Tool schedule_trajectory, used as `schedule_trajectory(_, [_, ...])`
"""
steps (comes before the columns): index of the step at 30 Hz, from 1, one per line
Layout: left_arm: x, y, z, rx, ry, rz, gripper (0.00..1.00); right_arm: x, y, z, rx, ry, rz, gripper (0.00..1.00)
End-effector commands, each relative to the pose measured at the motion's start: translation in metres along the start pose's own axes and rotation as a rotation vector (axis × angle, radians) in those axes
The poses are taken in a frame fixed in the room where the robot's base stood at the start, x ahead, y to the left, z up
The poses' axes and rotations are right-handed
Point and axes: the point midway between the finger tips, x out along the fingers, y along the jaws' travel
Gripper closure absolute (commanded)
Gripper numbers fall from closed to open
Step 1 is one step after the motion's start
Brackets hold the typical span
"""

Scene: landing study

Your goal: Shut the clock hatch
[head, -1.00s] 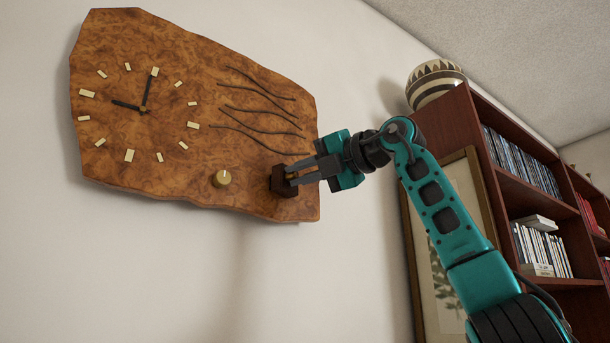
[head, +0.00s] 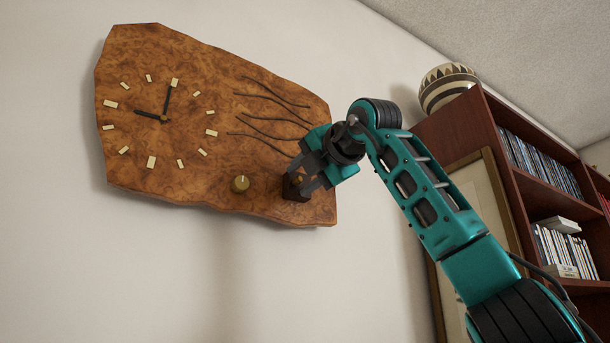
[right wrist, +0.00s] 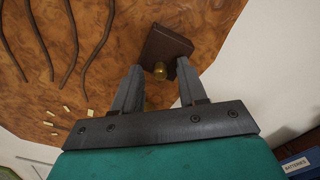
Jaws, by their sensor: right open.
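The clock (head: 190,120) is a burl-wood slab with an irregular edge on the white wall. Its hatch (head: 291,193) is a small dark brown piece at the lower right. In the right wrist view the hatch (right wrist: 165,43) looks tilted against the clock face, with a brass knob (right wrist: 160,70); how far it stands open is hard to tell. My right gripper (head: 299,185) is open at the hatch, its fingers apart and partly covering it. In the right wrist view the fingertips lie either side of the hatch knob. My left gripper is not in view.
A larger brass knob (head: 240,183) sits on the clock left of the hatch. Dark curved strips (head: 270,110) run above it. At right stand a bookcase (head: 480,130) with a striped bowl (head: 447,86) on top and a framed picture (head: 470,215). The wall below the clock is bare.

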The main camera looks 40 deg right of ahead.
Motion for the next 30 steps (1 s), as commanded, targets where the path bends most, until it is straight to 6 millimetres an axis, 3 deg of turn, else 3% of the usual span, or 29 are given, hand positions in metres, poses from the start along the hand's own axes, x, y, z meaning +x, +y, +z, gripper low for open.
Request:
schedule_trajectory(8, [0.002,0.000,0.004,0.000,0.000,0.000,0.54,-0.009,-0.001,-0.001,0.000,0.000,0.001,0.58])
schedule_trajectory(21, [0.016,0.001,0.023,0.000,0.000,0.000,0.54,-0.099,-0.001,-0.001,0.000,-0.001,0.004,0.58])
schedule_trajectory(30, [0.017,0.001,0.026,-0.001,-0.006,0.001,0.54,-0.129,0.000,0.000,0.000,0.000,0.001,0.58])
